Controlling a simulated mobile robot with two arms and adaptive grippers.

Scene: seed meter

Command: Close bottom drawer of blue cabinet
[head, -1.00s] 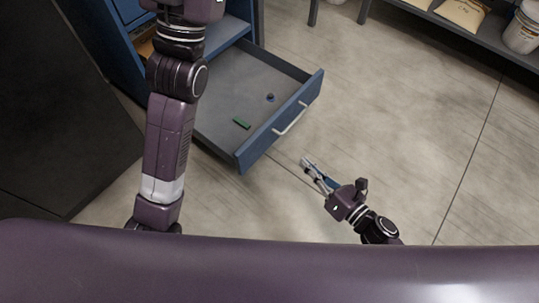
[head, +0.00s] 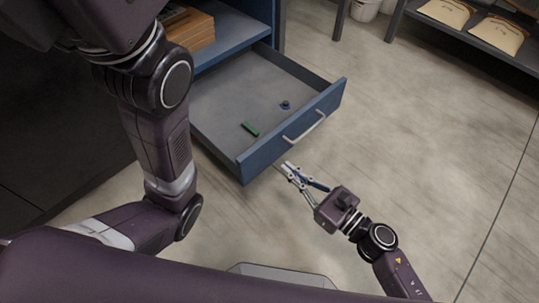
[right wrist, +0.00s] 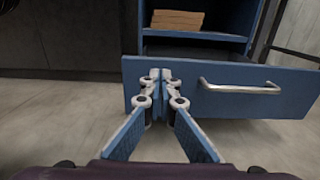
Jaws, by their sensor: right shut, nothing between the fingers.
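The blue cabinet (head: 231,32) stands at the top of the head view. Its bottom drawer (head: 240,90) is pulled out, with a grey floor and blue front. The drawer's silver bar handle (head: 304,127) also shows in the right wrist view (right wrist: 240,87). My right gripper (head: 286,168) is shut and empty, its fingertips near the drawer front, left of the handle. In the right wrist view the fingertips (right wrist: 161,78) overlap the front panel (right wrist: 290,100); I cannot tell whether they touch it. My left gripper is out of frame; only its arm shows.
A green block (head: 250,129) and a small blue knob-like piece (head: 285,105) lie in the drawer. A wooden box (head: 187,36) sits on the shelf above. A dark rack with bags (head: 497,36) stands at upper right. The floor to the right is clear.

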